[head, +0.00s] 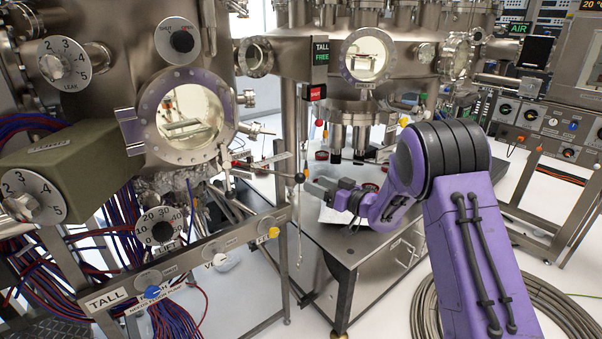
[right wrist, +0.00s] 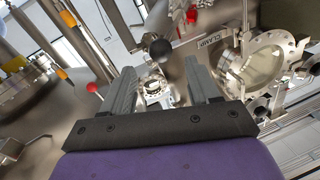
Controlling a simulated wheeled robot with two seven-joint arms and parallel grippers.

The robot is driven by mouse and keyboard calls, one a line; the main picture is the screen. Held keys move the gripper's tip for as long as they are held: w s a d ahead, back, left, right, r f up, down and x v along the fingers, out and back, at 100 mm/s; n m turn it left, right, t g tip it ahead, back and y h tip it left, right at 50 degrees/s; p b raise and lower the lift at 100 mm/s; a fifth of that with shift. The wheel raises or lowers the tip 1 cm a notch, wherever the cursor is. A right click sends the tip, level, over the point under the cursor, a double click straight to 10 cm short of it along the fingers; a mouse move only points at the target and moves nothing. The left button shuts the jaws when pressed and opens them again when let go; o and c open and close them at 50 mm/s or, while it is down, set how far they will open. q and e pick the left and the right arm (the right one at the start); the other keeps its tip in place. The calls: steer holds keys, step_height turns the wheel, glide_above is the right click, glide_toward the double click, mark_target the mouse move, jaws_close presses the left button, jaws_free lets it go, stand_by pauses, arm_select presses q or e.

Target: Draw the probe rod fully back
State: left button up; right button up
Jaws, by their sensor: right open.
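The probe rod (head: 270,171) is a thin rod that sticks out to the right from the fittings low on the tall chamber (head: 214,78). It ends in a small dark ball knob (head: 300,177). My right gripper (head: 314,186) comes in from the right, just beside the knob. In the right wrist view, my open fingers (right wrist: 160,80) have an empty gap between them. The black knob (right wrist: 160,48) shows there beyond the fingertips. I cannot tell whether a finger touches it. How far the rod reaches into the chamber is hidden. My left gripper is not in view.
A grey bench (head: 345,250) stands below my right gripper. A red ball (head: 319,122) hangs above it, near the TALL FREE sign (head: 320,52). A control rail (head: 190,262) with knobs runs along the front left. A coiled hose (head: 550,300) lies on the floor at right.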

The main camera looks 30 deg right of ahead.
mark_target(304, 177)
steer(key=p+x, duration=0.1)
steer(key=x, duration=0.4)
steer(key=shift+w+a, duration=0.15)
steer(key=shift+w, duration=0.2)
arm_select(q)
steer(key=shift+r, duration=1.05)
arm_select(e)
steer(key=shift+w+a, duration=0.15)
steer(key=shift+w, duration=0.5)
steer(key=shift+c, duration=0.2)
